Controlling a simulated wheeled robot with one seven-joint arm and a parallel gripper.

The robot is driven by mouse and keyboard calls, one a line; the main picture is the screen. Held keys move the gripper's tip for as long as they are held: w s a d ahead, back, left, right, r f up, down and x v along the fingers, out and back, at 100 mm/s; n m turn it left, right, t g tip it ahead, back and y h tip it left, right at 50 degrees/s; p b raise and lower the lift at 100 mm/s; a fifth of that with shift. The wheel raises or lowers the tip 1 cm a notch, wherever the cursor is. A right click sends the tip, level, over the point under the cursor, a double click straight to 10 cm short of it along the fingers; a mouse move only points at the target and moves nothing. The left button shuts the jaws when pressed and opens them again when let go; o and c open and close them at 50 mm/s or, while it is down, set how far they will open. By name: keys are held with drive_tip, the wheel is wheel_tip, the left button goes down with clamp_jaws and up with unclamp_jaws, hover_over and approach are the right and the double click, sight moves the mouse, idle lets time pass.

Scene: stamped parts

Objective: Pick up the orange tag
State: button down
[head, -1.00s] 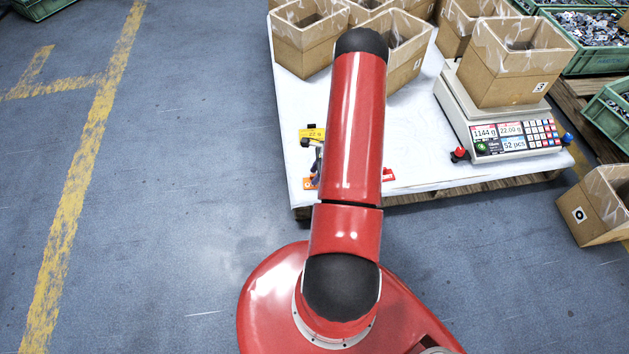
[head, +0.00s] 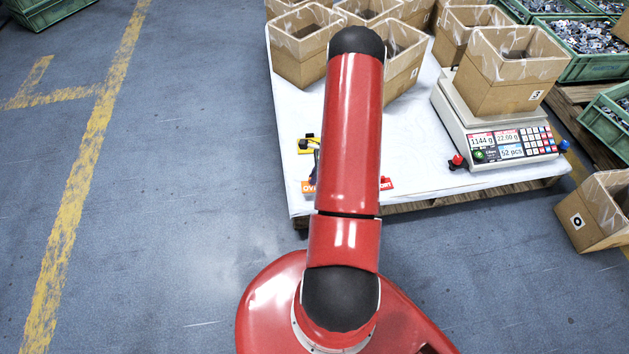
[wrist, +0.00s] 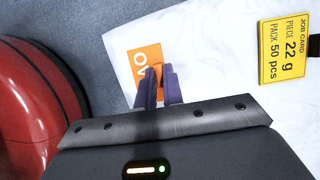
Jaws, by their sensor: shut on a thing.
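The orange tag (wrist: 146,58) with white letters shows in the wrist view, at the near edge of the white table top. My gripper (wrist: 160,76) has its two purple fingers closed on the tag, with a strip of orange between them. I cannot tell whether the tag touches the table or is slightly above it. In the head view the orange tag (head: 308,187) shows at the table's front left corner, partly hidden by my red arm. My fingers are mostly hidden there.
A yellow job card (wrist: 283,50) lies to the right of the tag in the wrist view. A red tag (head: 386,183) lies right of my arm. A scale (head: 498,140) carries a cardboard box (head: 508,85). More boxes stand at the back. Floor is clear at left.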

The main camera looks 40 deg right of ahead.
wheel_tip(320, 180, up, 16)
drive_tip(key=p, duration=0.1)
drive_tip(key=shift+r+p, duration=0.25)
drive_tip(key=shift+p, duration=0.05)
drive_tip(key=shift+d, duration=0.1)
